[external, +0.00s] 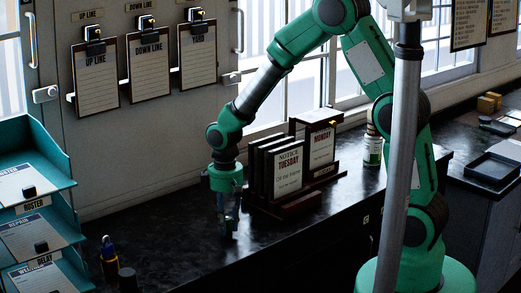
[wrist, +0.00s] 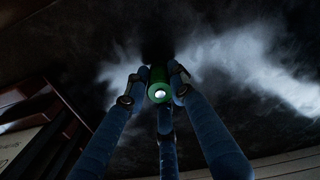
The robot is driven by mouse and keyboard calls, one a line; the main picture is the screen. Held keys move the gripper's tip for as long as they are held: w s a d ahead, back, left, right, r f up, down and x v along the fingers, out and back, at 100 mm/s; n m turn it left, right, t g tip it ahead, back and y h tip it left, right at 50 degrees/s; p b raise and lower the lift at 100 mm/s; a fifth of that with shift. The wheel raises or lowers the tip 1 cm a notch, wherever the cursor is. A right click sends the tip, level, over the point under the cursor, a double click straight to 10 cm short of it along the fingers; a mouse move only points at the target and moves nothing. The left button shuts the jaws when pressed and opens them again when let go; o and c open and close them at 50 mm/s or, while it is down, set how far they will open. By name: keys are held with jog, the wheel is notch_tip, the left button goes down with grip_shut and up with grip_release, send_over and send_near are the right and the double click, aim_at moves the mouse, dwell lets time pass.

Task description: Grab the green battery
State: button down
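The green battery (wrist: 159,92) shows in the wrist view, end-on, with a bright pale spot on its near end. My gripper (wrist: 160,80) has three blue fingers, close around the battery, with fingertips against its left and right sides. The third finger comes up from below and partly meets the battery's lower edge. In the external view my gripper (external: 229,222) points down at the dark countertop, its tips at or just above the surface.
A dark wooden rack of notice cards (external: 288,168) stands just right of my gripper on the countertop (external: 165,235). A labelled can (external: 373,150) stands farther right.

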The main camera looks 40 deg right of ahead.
jog(key=shift+r, duration=0.1)
dwell(0.3)
jog(key=shift+r, duration=0.65)
notch_tip(320, 180, up, 2)
jog(key=shift+r, duration=0.15)
jog(key=s+d+r, duration=0.1)
jog(key=s+d, duration=0.3)
jog(key=s, duration=1.1)
jog(key=shift+s, duration=0.25)
jog(key=shift+d+r, duration=0.1)
